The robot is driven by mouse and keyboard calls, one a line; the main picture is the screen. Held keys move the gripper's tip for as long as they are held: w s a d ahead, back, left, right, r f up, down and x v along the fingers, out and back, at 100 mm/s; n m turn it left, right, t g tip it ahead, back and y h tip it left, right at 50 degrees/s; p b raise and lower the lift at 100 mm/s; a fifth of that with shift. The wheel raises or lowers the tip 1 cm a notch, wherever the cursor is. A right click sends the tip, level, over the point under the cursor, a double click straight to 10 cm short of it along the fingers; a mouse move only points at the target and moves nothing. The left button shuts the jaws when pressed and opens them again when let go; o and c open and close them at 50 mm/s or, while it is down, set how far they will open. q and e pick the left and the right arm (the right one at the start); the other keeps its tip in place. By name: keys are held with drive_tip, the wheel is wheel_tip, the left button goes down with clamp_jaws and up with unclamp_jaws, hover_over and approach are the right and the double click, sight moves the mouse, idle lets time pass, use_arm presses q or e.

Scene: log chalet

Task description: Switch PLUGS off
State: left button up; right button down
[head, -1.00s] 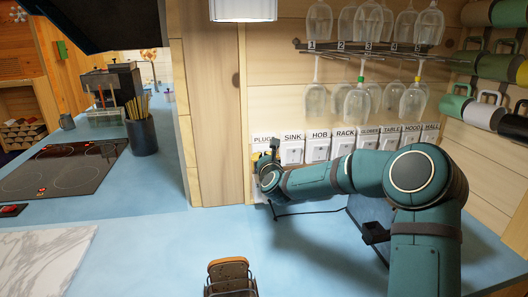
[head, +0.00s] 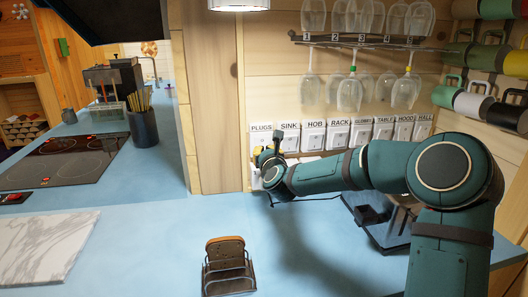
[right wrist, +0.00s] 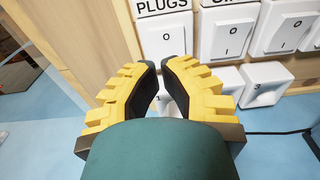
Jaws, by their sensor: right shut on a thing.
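The PLUGS switch (right wrist: 165,35) is a white rocker on the wall under a "PLUGS" label, at the left end of a row of labelled switches. In the right wrist view its upper "O" half shows; my fingertips hide its lower part. In the head view the PLUGS label (head: 261,127) shows above my right gripper (head: 261,152). The yellow fingers of this gripper (right wrist: 159,64) are close together just in front of the lower part of the switch. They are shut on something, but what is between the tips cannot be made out. My left gripper is not in view.
The SINK switch (head: 288,141) is immediately right. Numbered white sockets (right wrist: 265,84) sit below the switches. Wine glasses (head: 349,92) hang above. A toast rack (head: 229,274) stands on the blue counter (head: 140,235), near a marble board (head: 40,245). A wooden post (head: 218,110) is left of the switches.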

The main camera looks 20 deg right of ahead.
drive_tip(key=v, duration=0.5)
drive_tip(key=shift+s+r, duration=0.25)
drive_tip(key=shift+f, duration=0.1)
